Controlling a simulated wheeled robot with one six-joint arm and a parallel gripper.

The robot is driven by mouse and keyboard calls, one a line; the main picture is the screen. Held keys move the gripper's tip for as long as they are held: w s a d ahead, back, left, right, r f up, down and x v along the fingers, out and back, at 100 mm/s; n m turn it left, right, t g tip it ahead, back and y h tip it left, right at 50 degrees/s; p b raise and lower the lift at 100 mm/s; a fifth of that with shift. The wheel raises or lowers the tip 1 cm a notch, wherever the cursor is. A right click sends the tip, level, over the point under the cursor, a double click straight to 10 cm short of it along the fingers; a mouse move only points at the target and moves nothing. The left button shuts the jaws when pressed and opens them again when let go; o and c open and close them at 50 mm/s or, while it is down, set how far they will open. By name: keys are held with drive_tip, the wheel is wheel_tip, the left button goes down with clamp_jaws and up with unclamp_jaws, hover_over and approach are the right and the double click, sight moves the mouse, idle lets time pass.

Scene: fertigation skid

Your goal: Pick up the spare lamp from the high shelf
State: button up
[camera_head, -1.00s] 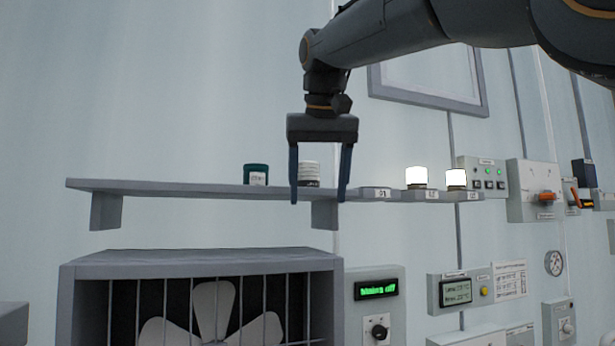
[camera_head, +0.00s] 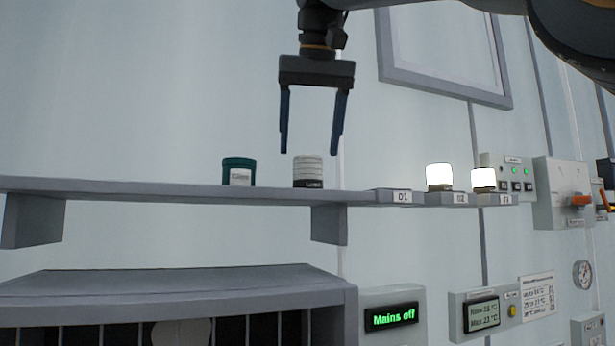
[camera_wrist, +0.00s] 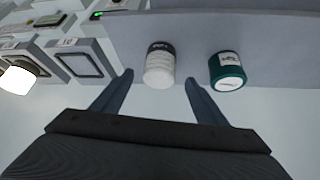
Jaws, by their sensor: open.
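The spare lamp (camera_head: 307,171) is a whitish ribbed cylinder with a dark labelled base, standing upright on the high grey shelf (camera_head: 150,189). My gripper (camera_head: 311,152) is open and empty, fingers pointing down, with its tips just above the lamp's top in the head view. In the wrist view the lamp (camera_wrist: 159,66) shows between the two fingertips, apart from both. A dark green labelled container (camera_head: 238,172) stands on the shelf left of the lamp; in the wrist view it lies right of the fingers.
Right of the lamp are an empty-looking socket marked 01 (camera_head: 396,196) and two lit lamps (camera_head: 439,178) (camera_head: 483,180) in their sockets. A grey fan housing (camera_head: 180,285) and a "Mains off" display (camera_head: 394,317) are below. A grey wall frame (camera_head: 445,85) hangs above right.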

sight(308, 164)
drive_tip(key=shift+p+x, duration=0.95)
drive_tip(key=shift+x, duration=1.95)
drive_tip(key=c, duration=1.2)
drive_tip(key=shift+r, duration=0.2)
